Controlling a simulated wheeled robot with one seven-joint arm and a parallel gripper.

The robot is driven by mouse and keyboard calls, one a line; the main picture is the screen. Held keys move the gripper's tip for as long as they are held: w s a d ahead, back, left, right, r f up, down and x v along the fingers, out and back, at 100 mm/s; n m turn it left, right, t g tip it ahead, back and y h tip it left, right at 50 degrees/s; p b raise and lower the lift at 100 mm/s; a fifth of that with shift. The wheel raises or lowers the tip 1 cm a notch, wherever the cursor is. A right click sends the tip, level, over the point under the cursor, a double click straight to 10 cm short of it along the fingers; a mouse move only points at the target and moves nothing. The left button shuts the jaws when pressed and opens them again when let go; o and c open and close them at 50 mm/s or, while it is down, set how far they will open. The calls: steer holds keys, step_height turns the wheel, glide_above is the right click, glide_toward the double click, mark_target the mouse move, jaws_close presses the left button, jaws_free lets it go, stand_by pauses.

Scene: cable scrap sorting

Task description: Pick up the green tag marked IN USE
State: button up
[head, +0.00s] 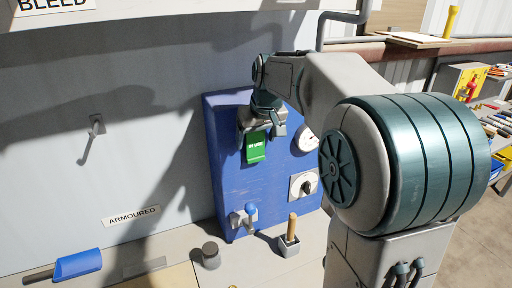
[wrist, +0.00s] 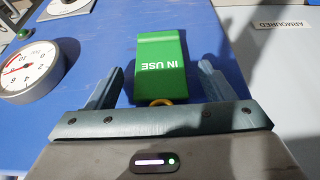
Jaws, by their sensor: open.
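The green tag marked IN USE (head: 256,147) hangs on the front of a blue panel (head: 228,180) in the head view. In the wrist view the tag (wrist: 160,65) appears with its lettering upside down, and a yellow ring (wrist: 161,102) shows at its near end. My gripper (wrist: 160,85) is open, with one finger on each side of the tag and visible gaps between. In the head view my gripper (head: 262,120) is just above the tag, and its fingers are partly hidden there.
A wooden-handled tool in a grey holder (head: 290,242) and a dark-capped cylinder (head: 211,255) stand below.

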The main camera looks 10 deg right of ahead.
steer(key=c, duration=1)
steer(key=shift+r, duration=0.15)
